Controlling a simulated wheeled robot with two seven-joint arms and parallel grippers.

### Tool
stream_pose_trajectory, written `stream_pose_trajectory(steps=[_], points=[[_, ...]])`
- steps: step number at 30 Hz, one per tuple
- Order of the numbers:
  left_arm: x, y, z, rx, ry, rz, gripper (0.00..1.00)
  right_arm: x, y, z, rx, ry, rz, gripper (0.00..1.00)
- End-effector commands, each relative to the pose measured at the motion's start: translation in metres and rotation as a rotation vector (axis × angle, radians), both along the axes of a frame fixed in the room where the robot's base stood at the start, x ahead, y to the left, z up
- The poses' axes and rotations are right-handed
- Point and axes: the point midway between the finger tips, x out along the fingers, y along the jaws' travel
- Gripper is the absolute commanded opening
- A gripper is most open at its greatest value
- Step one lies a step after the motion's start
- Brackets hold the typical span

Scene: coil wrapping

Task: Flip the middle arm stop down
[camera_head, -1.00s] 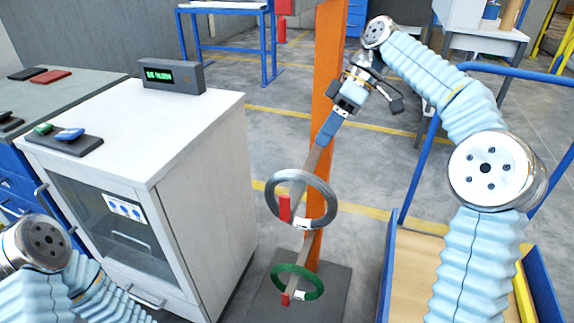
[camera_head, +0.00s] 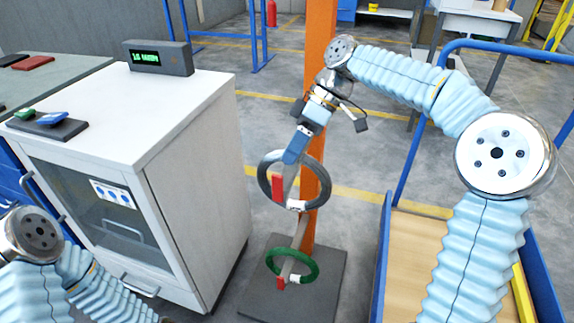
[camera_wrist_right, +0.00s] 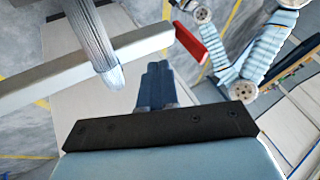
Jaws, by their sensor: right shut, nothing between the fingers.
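The middle arm of the orange post carries a grey coil (camera_head: 316,168); the coil also shows in the right wrist view (camera_wrist_right: 91,38). The red middle arm stop (camera_head: 278,188) is at the arm's free end, standing upright; it also shows in the right wrist view (camera_wrist_right: 189,43). My right gripper (camera_head: 292,158) is shut and empty, over the arm between post and stop in the head view. Its fingertips (camera_wrist_right: 157,75) appear apart from the stop in the wrist view. Part of my left arm shows at lower left; its gripper is out of view.
A green coil (camera_head: 311,262) hangs on the lower arm, with its own red stop (camera_head: 282,283). The orange post (camera_head: 318,60) stands on a dark base plate (camera_head: 325,290). A white cabinet (camera_head: 185,115) is left; a blue-framed cart (camera_head: 400,225) is right.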

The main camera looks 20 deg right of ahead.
Motion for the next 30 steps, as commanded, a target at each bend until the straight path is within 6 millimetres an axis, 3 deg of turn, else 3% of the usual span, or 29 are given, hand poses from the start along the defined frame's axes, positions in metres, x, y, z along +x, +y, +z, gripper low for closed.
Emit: stream_pose_trajectory(steps=[9,30], points=[[0.0,0.0,-0.002,0.0,0.0,0.0,0.43,-0.031,0.021,0.0,-0.001,0.0,-0.001,0.0],[0.0,0.0,-0.009,0.001,0.0,0.001,0.43,-0.036,0.025,0.0,-0.028,-0.041,0.0,0.0]])
